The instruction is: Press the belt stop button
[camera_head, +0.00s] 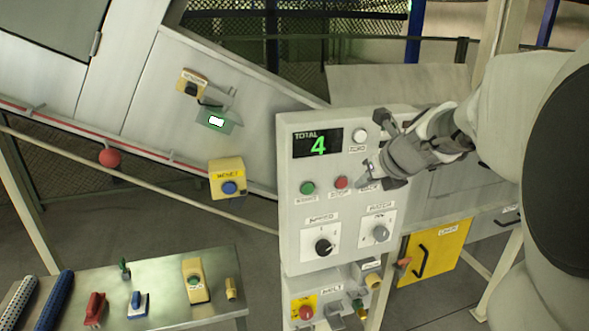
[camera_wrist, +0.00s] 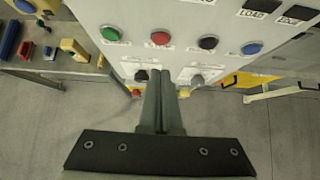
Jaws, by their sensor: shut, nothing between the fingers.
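The grey control panel (camera_head: 292,229) carries a row of small round buttons with labels too small to read. A red button (camera_head: 341,182) sits in that row, right of a green button (camera_head: 307,187); in the wrist view the red button (camera_wrist: 160,39) lies between the green button (camera_wrist: 111,34) and a black button (camera_wrist: 207,42), with a blue button (camera_wrist: 252,48) farther right. My gripper (camera_head: 364,181) is shut and empty, just right of the red button in the head view, hiding the row's right part. In the wrist view its fingertips (camera_wrist: 163,73) appear below the red button; contact cannot be told.
Two knobs, one black (camera_head: 323,247) and one grey (camera_head: 380,233), sit below the row. A lower box has a red mushroom button (camera_head: 305,312) on yellow. A yellow box with a blue button (camera_head: 229,187) is left. A bench (camera_head: 222,263) holds several tools.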

